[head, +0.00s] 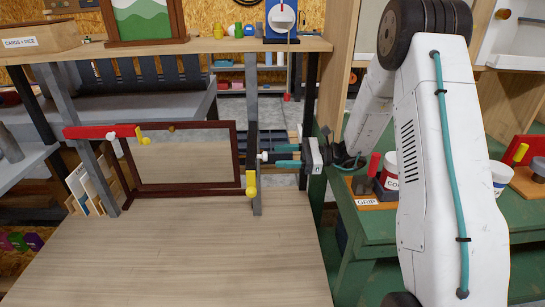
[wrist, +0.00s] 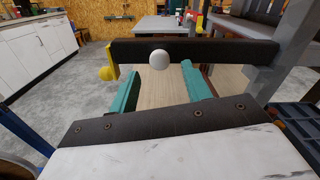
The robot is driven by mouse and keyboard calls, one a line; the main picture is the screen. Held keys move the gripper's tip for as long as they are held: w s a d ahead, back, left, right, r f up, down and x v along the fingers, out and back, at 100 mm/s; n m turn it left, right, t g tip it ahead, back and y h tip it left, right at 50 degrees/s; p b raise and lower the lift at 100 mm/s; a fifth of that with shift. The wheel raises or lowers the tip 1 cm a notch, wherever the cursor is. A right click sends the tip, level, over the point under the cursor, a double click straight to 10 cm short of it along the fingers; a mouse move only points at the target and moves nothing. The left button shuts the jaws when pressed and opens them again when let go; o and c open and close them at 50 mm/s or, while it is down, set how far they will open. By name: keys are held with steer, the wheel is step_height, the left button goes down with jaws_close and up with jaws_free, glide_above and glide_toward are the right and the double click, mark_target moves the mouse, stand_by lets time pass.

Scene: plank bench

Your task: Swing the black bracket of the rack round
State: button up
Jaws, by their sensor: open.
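The black bracket (head: 250,150) is on the right grey post (head: 252,95) of the rack and points toward the head camera. It has a yellow tip (head: 251,190) and a white knob (head: 263,156). In the wrist view the black bracket (wrist: 205,50) crosses ahead, from the grey post (wrist: 292,40) at right to the yellow tip (wrist: 107,73) at left. My gripper (head: 288,155) is right of the bracket, level with the knob. In the wrist view the teal fingers of my gripper (wrist: 160,88) are apart and empty, with the white knob (wrist: 159,60) just beyond and between them.
A red bracket (head: 95,131) on the left post reaches in front of a dark-framed panel (head: 185,160). A shelf (head: 200,46) crosses above. The plank bench top (head: 175,250) is clear in front. A green table (head: 375,225) with cups stands right.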

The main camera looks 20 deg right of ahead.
steer(key=x, duration=0.3)
steer(key=shift+w+a, duration=0.1)
steer(key=shift+a, duration=0.2)
jaws_close()
